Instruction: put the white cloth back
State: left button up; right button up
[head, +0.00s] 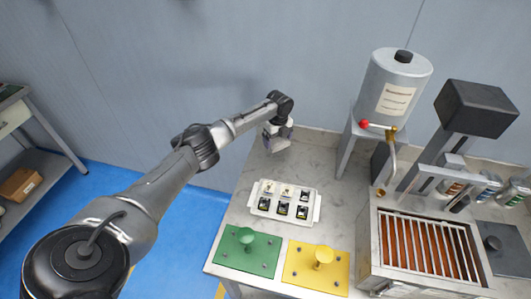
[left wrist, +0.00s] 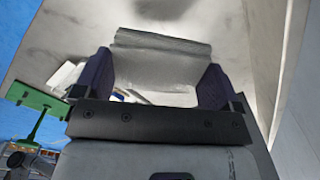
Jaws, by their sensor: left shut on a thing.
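My left gripper (head: 279,141) is over the back left part of the marble-topped bench. In the left wrist view the white cloth (left wrist: 161,62) spans the space between its two purple fingers, and the gripper is shut on it. The cloth looks greyish there, with a rolled or folded far edge. In the head view the cloth is too small and too covered by the gripper to make out clearly. My right gripper is not in view.
A white tray (head: 312,212) with several small parts stands in front of the gripper. Green (head: 230,258) and yellow (head: 300,276) plates with knobs lie at the front. A metal tank (head: 380,90) and a slatted copper-coloured unit (head: 390,258) stand to the right. A wall is behind.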

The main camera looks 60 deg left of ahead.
pick_arm(q)
send_over(266, 158)
notch_tip(266, 158, down, 3)
jog(key=shift+s+r, duration=0.1)
jog(key=shift+f+b, duration=0.75)
jog(key=shift+f, duration=1.25)
jog(key=shift+f, duration=0.15)
jog(key=o, duration=0.6)
jog(key=shift+c, duration=0.2)
notch_tip(266, 158, up, 12)
jog(key=p, duration=0.3)
